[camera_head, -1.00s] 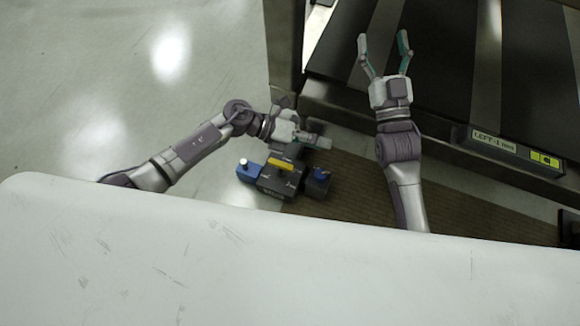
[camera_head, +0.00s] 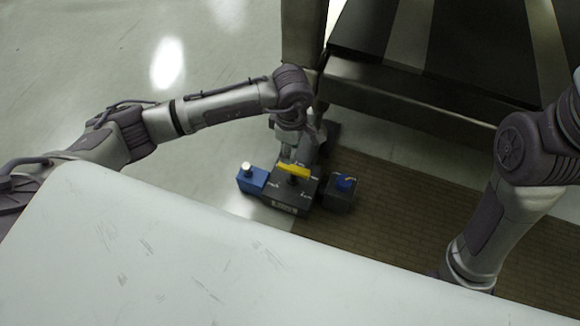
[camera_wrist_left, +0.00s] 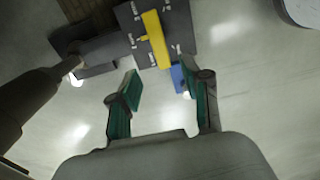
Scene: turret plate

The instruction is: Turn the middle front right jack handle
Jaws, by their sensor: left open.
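The yellow jack handle (camera_head: 293,170) lies across the top of a dark grey box (camera_head: 287,193) with small white markings. In the left wrist view the handle (camera_wrist_left: 155,38) shows whole, beyond the fingertips. My left gripper (camera_head: 298,154) hangs pointing down just behind the handle, partly hidden by its own wrist. In the left wrist view its two teal fingers (camera_wrist_left: 160,88) are spread apart with nothing between them. They appear apart from the handle. My right gripper is out of frame; only the right arm shows at the right edge.
A blue box (camera_head: 252,180) adjoins the dark box on the left, and a dark block with a blue knob (camera_head: 343,184) on the right. A dark metal frame (camera_head: 420,98) stands behind. A large white surface (camera_head: 150,245) fills the foreground. Open floor lies to the left.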

